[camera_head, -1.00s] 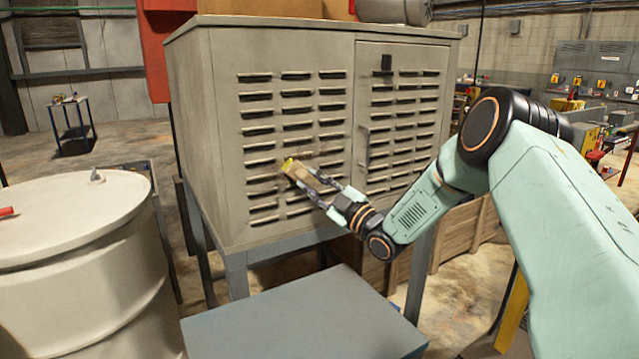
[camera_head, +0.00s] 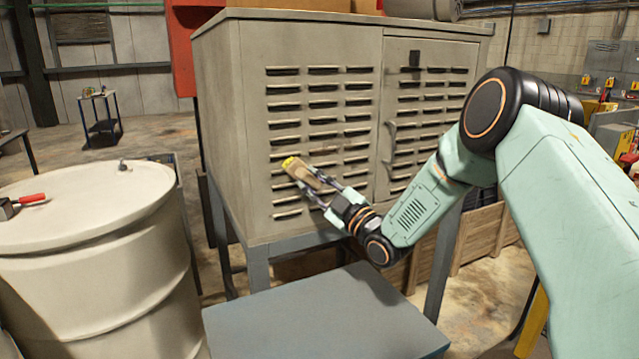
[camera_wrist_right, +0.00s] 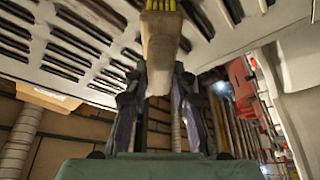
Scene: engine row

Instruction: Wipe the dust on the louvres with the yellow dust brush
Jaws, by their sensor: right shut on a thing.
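The louvres (camera_head: 323,103) are rows of dark slots in two panels on the front of a grey-beige cabinet (camera_head: 255,180). My right gripper (camera_head: 316,184) is shut on the tan-handled dust brush (camera_head: 305,173), in front of the lower left louvres. The brush's yellow end points up and left at the slots; I cannot tell whether it touches them. In the right wrist view the brush (camera_wrist_right: 160,45) stands between the fingers, its yellow bristles (camera_wrist_right: 160,5) cut off at the top edge. Dust is hard to make out; faint brownish tones show near the brush. My left gripper is not in view.
A pale drum (camera_head: 90,240) with a red-handled tool (camera_head: 32,198) on its lid stands at the left. A blue-grey platform (camera_head: 325,315) lies below and in front of the cabinet. A door handle (camera_head: 391,145) sticks out from the right panel. Wooden crates (camera_head: 480,235) stand behind the cabinet's legs.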

